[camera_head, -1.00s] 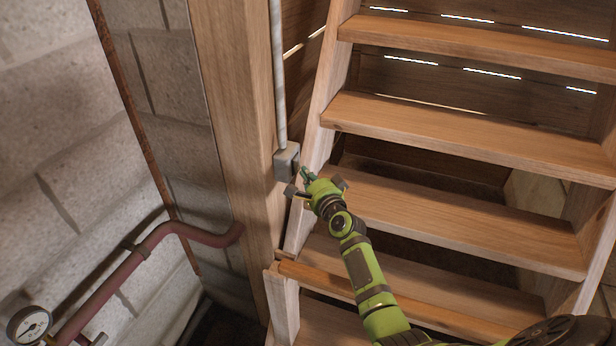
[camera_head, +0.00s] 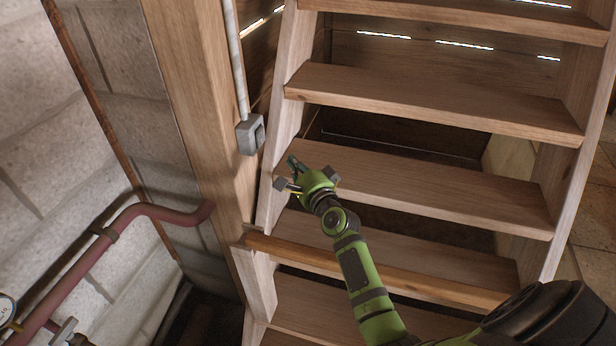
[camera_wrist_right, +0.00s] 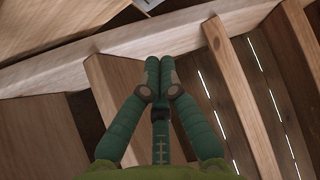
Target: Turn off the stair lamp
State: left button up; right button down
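A small grey switch box (camera_head: 250,134) with a darker face is fixed to the wooden post at the lower end of a pale conduit. In the right wrist view, part of a light grey thing (camera_wrist_right: 148,4), likely the box, shows at the top edge. My right gripper (camera_head: 292,161) is below and right of the box, clear of it, in front of the stairs. In the right wrist view its two green fingers (camera_wrist_right: 160,62) meet at the tips with nothing between them. The lamp itself is not in view. My left gripper is not in view.
Wooden stairs (camera_head: 430,105) fill the middle and right, with open gaps between treads. The wooden post (camera_head: 188,85) stands left of them. A dark red pipe (camera_head: 75,275) runs along the block wall, with a gauge (camera_head: 6,308) at the lower left.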

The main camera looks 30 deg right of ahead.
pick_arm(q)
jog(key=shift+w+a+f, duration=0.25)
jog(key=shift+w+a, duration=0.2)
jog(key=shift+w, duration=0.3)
pick_arm(e)
jog(key=s, duration=0.4)
jog(key=shift+s+a+f, duration=0.15)
jog(key=shift+a+f, duration=0.15)
jog(key=shift+a, duration=0.1)
